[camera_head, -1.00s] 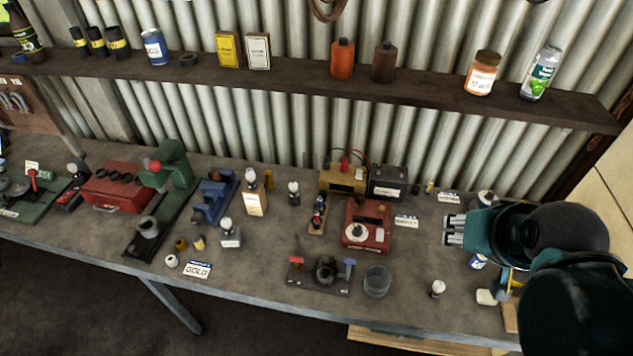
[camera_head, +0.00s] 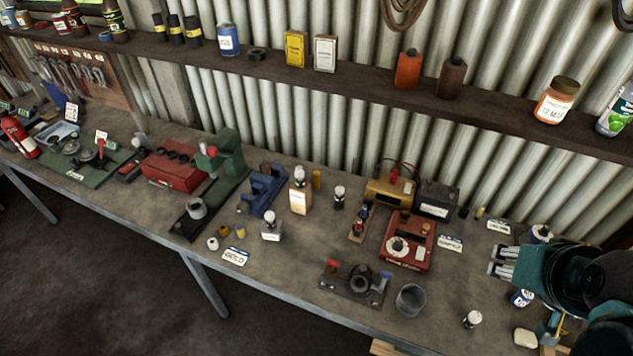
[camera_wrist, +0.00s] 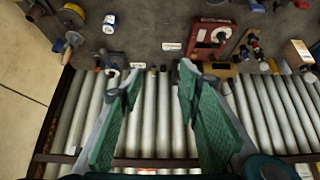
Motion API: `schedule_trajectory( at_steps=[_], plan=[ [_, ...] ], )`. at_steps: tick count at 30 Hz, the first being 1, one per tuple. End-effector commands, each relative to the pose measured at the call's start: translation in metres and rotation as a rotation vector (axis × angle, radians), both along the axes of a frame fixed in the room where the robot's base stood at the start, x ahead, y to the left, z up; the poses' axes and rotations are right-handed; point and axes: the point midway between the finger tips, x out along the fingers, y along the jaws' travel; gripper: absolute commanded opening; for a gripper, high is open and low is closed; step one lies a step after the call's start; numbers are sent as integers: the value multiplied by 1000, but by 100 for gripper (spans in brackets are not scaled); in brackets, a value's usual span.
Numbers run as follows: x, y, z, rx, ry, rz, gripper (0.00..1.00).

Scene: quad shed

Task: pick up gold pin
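Small yellow-gold pieces, one darker (camera_head: 224,231) and one paler (camera_head: 241,234), stand by a card reading GOLD (camera_head: 235,256) on the bench at left-centre in the head view. I cannot tell whether either is the gold pin. Slim yellow upright pieces also stand at the back of the bench (camera_head: 316,180) and near the right-hand cards (camera_head: 479,212). My gripper (camera_head: 499,262) is at the right, far from the GOLD card. In the wrist view my gripper (camera_wrist: 158,75) has its two green fingers wide apart, with nothing between them.
A red box device (camera_head: 405,243), a grey cup (camera_head: 411,300) and a small vise-like tool (camera_head: 357,283) stand between my gripper and the GOLD card. A green press (camera_head: 228,158) stands behind the card. A shelf (camera_head: 340,82) with bottles runs along the corrugated wall.

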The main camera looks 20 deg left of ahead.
Motion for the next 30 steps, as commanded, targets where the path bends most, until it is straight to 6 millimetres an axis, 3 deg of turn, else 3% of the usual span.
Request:
schedule_trajectory(
  at_steps=[4,17,23,30],
  plan=[
    [0,0,0,0,0,0,24],
    [3,2,1,0,1,6,24],
    [18,12,6,-2,8,32,24],
    [50,34,15,-4,22,86,24]
  ],
)
